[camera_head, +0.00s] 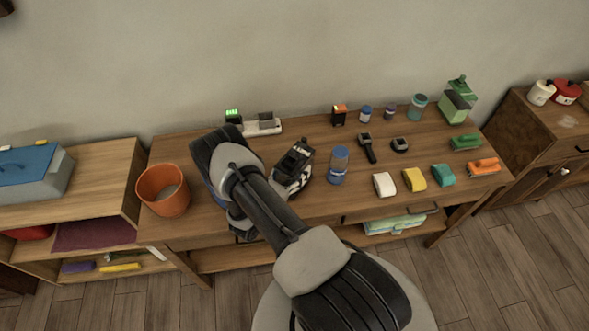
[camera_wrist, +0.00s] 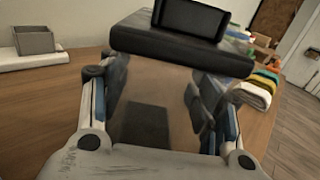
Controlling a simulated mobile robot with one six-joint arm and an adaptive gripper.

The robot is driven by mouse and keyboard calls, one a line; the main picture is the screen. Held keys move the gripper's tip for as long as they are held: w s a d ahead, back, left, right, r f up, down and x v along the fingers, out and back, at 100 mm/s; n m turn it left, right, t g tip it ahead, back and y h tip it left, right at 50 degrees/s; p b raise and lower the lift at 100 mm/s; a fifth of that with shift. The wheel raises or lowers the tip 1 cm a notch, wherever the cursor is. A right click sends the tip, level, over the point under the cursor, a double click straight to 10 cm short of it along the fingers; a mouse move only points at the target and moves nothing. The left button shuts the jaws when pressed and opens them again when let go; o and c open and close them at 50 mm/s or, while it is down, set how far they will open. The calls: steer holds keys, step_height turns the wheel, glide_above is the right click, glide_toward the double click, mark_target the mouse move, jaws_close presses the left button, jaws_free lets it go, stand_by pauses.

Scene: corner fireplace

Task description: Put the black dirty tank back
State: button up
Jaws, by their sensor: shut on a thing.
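The black tank (camera_head: 297,154) is in my gripper, over the left-middle part of the table, left of a blue jar. In the wrist view the tank (camera_wrist: 180,45) has a wide black top with a raised black block, and a see-through body below it. My gripper (camera_wrist: 150,95) is shut on this body, one finger on each side. In the head view my gripper (camera_head: 288,180) is partly hidden by my arm. A white base (camera_head: 262,127) with a grey box stands at the back of the table; it also shows in the wrist view (camera_wrist: 35,60). Whether the tank touches the table is unclear.
The blue jar (camera_head: 339,167) stands close right of the tank. White, yellow and teal cloths (camera_head: 414,180) and an orange brush (camera_head: 483,166) line the front right. An orange bucket (camera_head: 163,190) stands at the left end. Small bottles and jars stand along the back.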

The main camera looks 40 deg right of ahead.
mark_target(284, 182)
steer(key=shift+f, duration=0.2)
steer(key=o, duration=1.3)
steer(key=shift+c, duration=0.2)
steer(key=shift+r, duration=0.1)
steer(key=shift+r, duration=0.2)
steer(key=v, duration=0.7)
steer(key=shift+s+a+f+p, duration=0.1)
steer(key=shift+a+p, duration=0.15)
steer(key=shift+p, duration=0.15)
